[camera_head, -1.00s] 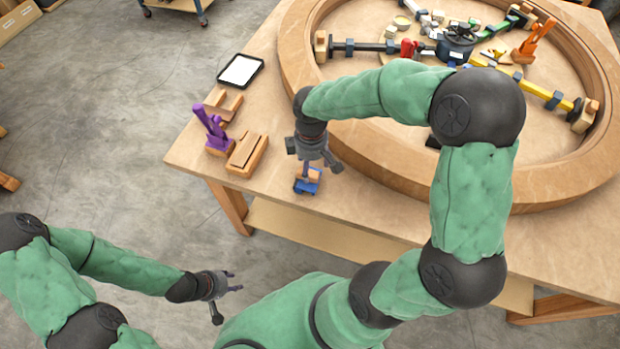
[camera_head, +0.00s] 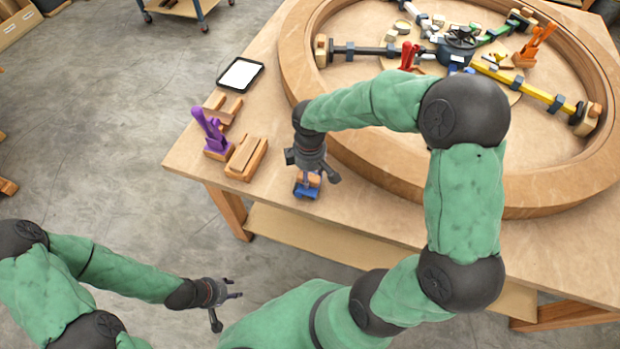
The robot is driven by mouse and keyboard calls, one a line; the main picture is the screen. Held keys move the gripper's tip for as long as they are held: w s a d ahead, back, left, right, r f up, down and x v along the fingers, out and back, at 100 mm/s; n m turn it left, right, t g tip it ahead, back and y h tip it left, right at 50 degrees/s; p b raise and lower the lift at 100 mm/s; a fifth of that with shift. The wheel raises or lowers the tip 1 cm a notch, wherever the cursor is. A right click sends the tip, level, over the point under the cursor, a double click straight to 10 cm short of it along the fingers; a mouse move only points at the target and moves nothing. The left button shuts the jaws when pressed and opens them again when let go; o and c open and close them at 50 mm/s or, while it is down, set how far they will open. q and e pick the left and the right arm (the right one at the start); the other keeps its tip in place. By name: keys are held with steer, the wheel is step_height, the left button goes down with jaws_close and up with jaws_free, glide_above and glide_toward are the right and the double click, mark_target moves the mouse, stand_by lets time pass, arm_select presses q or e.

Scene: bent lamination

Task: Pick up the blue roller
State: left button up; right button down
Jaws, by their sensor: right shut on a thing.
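The blue roller (camera_head: 305,191) is at the near edge of the wooden table, with a wooden part on top of it. My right gripper (camera_head: 309,176) points down over it and is shut on it; the fingertips partly hide it. I cannot tell whether the roller still touches the table. My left gripper (camera_head: 222,301) is open and empty, held over the floor in front of the table, well apart from the roller.
A purple clamp (camera_head: 212,132) and wooden blocks (camera_head: 246,157) stand left of the roller. A tablet (camera_head: 240,74) lies behind them. A large wooden ring (camera_head: 357,151) with coloured clamps inside fills the right of the table (camera_head: 191,153).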

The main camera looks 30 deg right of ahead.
steer(key=shift+r, duration=0.55)
step_height(320, 180, up, 2)
steer(key=shift+r+p, duration=0.1)
steer(key=shift+p, duration=0.5)
steer(key=w+a+r+p, duration=0.4)
steer(key=w+a+r, duration=0.5)
steer(key=w, duration=0.2)
steer(key=shift+r+p, duration=0.35)
steer(key=shift+p, duration=0.05)
steer(key=c, duration=1.7)
jaws_free()
